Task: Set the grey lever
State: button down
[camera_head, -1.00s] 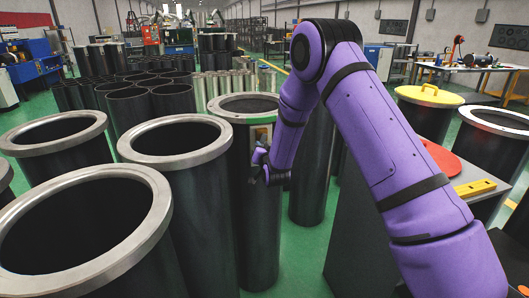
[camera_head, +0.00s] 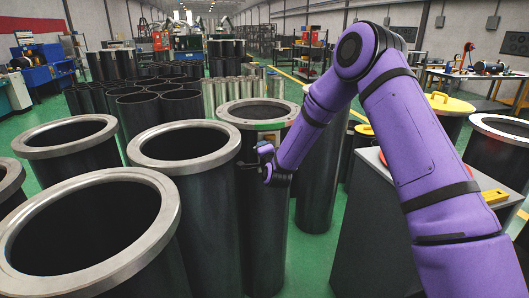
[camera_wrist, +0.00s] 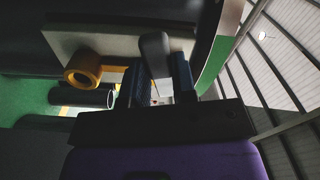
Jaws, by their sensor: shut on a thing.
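The grey lever (camera_wrist: 154,52) is a short rounded bar in the wrist view. It stands out in front of a pale plate (camera_wrist: 105,42) on a dark cylinder. My gripper (camera_wrist: 158,84) is shut on the lever, with a dark finger on each side of it. In the head view my gripper (camera_head: 257,163) is at the upper side of a flanged cylinder (camera_head: 262,220), just below its rim. A small part of the plate (camera_head: 268,137) shows above the gripper there. The lever itself cannot be made out in the head view.
A brass-coloured ring (camera_wrist: 83,70) sits on the plate beside the lever. Large open flanged cylinders (camera_head: 185,147) stand close on the left. A dark cabinet (camera_head: 375,230) stands on the right under my arm. Green floor (camera_head: 308,260) shows between the cylinder and the cabinet.

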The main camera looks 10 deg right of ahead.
jog(key=shift+r+m, duration=0.15)
jog(key=shift+m, duration=0.65)
jog(key=shift+a, duration=0.1)
jog(key=c, duration=0.9)
grip_release()
jog(key=shift+r, duration=0.1)
jog(key=shift+s, duration=0.1)
jog(key=s, duration=1)
jog(key=shift+s, duration=0.35)
